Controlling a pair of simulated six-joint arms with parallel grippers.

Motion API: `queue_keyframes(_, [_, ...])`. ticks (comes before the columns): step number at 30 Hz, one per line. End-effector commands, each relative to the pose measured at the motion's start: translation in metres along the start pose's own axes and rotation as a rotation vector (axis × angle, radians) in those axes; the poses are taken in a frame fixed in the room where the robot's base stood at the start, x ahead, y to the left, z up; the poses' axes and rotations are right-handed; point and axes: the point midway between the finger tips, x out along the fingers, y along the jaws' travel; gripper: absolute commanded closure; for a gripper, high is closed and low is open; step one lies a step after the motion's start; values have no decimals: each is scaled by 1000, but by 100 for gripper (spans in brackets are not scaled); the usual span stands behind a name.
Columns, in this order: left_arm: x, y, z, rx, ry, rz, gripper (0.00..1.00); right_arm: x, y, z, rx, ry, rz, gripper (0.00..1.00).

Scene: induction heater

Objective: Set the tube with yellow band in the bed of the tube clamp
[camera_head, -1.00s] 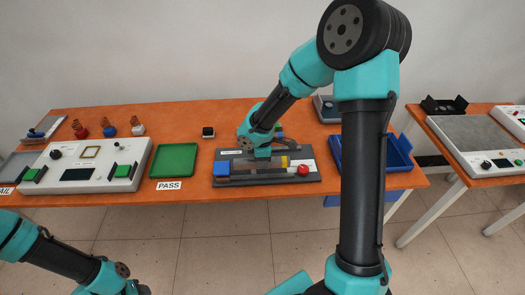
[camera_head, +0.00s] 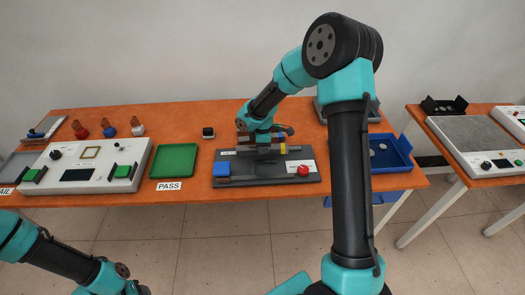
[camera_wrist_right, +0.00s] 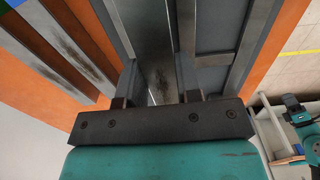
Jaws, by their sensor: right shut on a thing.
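The tube with yellow band (camera_head: 283,149) shows only in part in the head view; my wrist hides much of it. My right gripper (camera_head: 263,148) is shut on it over the dark clamp fixture (camera_head: 265,180). In the right wrist view a grey metal length (camera_wrist_right: 153,50) runs between the fingers of my right gripper (camera_wrist_right: 157,98). I cannot tell whether the tube touches the bed, which is hidden. My left arm shows at lower left, its gripper out of frame.
A green PASS tray (camera_head: 174,160) lies left of the fixture, beside a white tester (camera_head: 88,164). A blue bin (camera_head: 402,158) stands right of the fixture, partly behind my right arm. A small black block (camera_head: 208,132) stands behind. Orange table is clear between them.

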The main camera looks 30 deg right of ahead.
Motion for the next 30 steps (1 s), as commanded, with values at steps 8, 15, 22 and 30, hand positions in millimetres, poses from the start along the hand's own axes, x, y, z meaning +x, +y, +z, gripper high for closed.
queue_keyframes(8, [0, 0, 0, 0, 0, 0, 57, 24, 0, 0, 1, 1, 0, 100])
queue_keyframes(15, [0, 0, 0, 0, 0, 0, 57, 24, 0, 0, 1, 1, 0, 100])
queue_keyframes(22, [0, 0, 0, 0, 0, 0, 57, 30, 0, 0, 1, 1, -1, 100])
queue_keyframes(30, [0, 0, 0, 0, 0, 0, 57, 35, -1, 0, 0, 1, -5, 52])
